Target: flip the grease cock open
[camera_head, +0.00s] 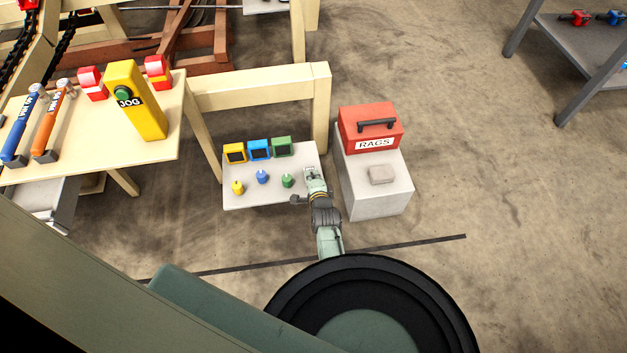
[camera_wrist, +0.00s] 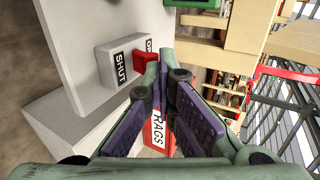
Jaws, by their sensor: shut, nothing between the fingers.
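The grease cock is a pale box (camera_wrist: 106,56) with a red lever (camera_wrist: 145,59) in the wrist view. Its face carries the word SHUT, and a second label starting with O is partly hidden. The lever stands out between the labels; I cannot tell which way it is set. My gripper (camera_wrist: 160,69) is shut and empty, with its fingertips right beside the lever's right end; contact cannot be told. In the head view my gripper (camera_head: 314,189) is at the right edge of the pale panel (camera_head: 247,200), and the lever is not clear there.
The panel also bears yellow, blue and green square units and small knobs. A red RAGS box (camera_head: 370,127) stands on a concrete block (camera_head: 377,201) just right of my gripper. A wooden frame (camera_head: 252,101) is behind. Open floor (camera_head: 480,190) lies farther right.

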